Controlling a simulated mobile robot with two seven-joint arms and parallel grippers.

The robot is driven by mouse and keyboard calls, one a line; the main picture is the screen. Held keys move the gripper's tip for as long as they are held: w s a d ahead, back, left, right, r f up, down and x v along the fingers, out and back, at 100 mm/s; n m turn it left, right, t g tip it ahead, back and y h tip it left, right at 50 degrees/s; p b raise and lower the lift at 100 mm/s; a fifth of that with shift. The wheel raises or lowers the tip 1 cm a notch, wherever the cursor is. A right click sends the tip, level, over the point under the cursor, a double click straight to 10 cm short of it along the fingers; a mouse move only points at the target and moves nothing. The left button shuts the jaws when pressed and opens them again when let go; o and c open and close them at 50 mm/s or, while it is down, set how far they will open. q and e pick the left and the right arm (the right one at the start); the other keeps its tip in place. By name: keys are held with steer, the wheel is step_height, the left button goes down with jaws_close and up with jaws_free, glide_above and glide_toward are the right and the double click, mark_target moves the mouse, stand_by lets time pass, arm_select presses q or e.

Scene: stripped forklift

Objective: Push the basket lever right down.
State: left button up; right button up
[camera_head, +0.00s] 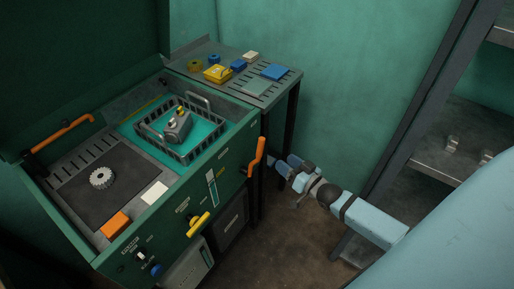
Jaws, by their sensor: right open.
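The machine is a green cabinet with its lid raised. An orange lever (257,154), which looks like the basket lever, stands upright at the right end of its front. A dark wire basket (185,149) sits in the teal well on top, with a grey metal part (178,126) inside. My right gripper (279,165) is open and empty, just right of the orange lever and a little lower in the picture, seemingly apart from it. My left gripper is not in view.
A yellow handle (198,224) sticks out of the front panel. A gear (102,178) and an orange block (115,225) lie on the left deck. A side table (287,83) holds small coloured items. A grey shelf rack (430,150) stands at right.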

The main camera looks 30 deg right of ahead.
steer(key=w+a, duration=0.2)
steer(key=w, duration=1)
steer(key=shift+w+a, duration=0.25)
steer(key=shift+w, duration=0.15)
